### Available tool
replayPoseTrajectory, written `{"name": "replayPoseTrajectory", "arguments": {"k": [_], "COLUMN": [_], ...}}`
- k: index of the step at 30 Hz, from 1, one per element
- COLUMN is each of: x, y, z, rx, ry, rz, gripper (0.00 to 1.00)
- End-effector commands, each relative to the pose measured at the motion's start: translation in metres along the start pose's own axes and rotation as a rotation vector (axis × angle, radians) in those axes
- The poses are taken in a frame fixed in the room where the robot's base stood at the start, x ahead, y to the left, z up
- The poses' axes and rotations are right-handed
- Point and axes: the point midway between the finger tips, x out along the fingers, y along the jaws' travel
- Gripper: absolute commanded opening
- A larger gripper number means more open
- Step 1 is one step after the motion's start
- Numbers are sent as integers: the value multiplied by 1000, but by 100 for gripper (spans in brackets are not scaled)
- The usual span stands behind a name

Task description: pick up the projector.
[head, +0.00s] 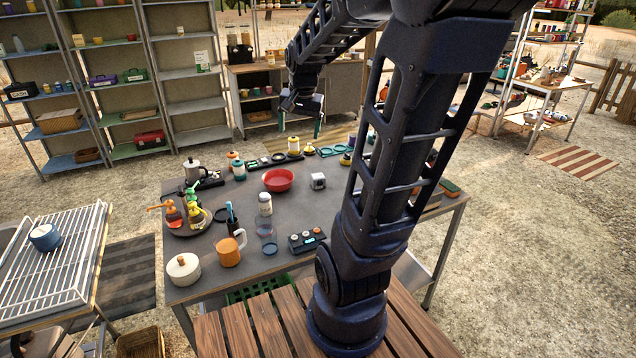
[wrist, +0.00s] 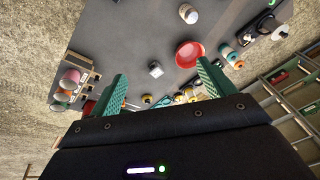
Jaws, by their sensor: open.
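My gripper (head: 299,125) is up in the air at the far side of the table. Its two green fingers are spread wide with nothing between them, and they also show in the wrist view (wrist: 162,72).
The red bowl (head: 278,180) sits left of the device. A white-capped jar (head: 265,204), an orange mug (head: 229,251) and a control box with knobs (head: 306,241) stand nearer. Several small jars and rings line the far edge. Bare tabletop surrounds the device.

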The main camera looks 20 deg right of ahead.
Motion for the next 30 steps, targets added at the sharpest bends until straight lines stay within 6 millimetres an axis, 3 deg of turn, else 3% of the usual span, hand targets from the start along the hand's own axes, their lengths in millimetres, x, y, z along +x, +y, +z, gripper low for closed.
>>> {"name": "replayPoseTrajectory", "arguments": {"k": [14, 30], "x": [86, 221], "y": [-4, 25], "z": [-102, -193], "rx": [445, 937], "ry": [-73, -110], "rz": [77, 200], "gripper": [82, 82]}}
